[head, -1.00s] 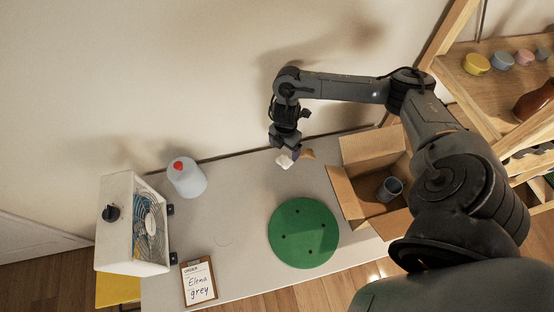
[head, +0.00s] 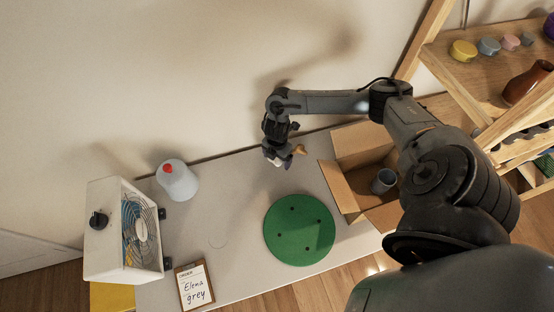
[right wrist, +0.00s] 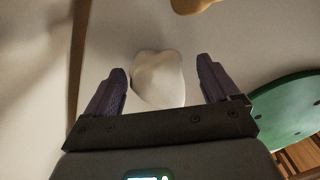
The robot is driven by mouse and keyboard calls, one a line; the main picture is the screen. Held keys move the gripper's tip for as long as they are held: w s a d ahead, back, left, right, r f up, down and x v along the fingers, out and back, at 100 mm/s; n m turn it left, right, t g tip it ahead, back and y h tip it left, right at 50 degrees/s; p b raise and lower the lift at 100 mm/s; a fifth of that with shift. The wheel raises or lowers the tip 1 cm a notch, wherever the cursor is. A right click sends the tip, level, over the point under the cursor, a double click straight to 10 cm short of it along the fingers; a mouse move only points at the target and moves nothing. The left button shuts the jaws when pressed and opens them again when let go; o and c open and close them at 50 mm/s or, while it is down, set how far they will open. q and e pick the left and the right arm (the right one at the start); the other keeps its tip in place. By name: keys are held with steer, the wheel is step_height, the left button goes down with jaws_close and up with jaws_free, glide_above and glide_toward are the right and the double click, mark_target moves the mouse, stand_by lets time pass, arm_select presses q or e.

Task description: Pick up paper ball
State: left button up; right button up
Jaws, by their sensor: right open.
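The white paper ball (right wrist: 158,78) lies on the grey table. In the right wrist view it sits between the two spread fingers of my right gripper (right wrist: 162,90), with a gap visible on each side. In the head view my right gripper (head: 277,158) points down over the table near the wall, and only a small pale part of the paper ball (head: 275,164) shows beside its fingers. My right gripper is open. My left gripper is not in view.
A tan wooden object (head: 298,150) lies close beside my right gripper. A green disc (head: 299,230) is in front, and an open cardboard box (head: 345,190) holding a grey cup (head: 383,181) stands to the right. A bottle (head: 177,181), fan box (head: 112,232) and clipboard (head: 194,286) are left.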

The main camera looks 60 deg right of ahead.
steer(key=shift+c, duration=0.4)
steer(key=c, duration=1)
steer(key=shift+r, duration=0.15)
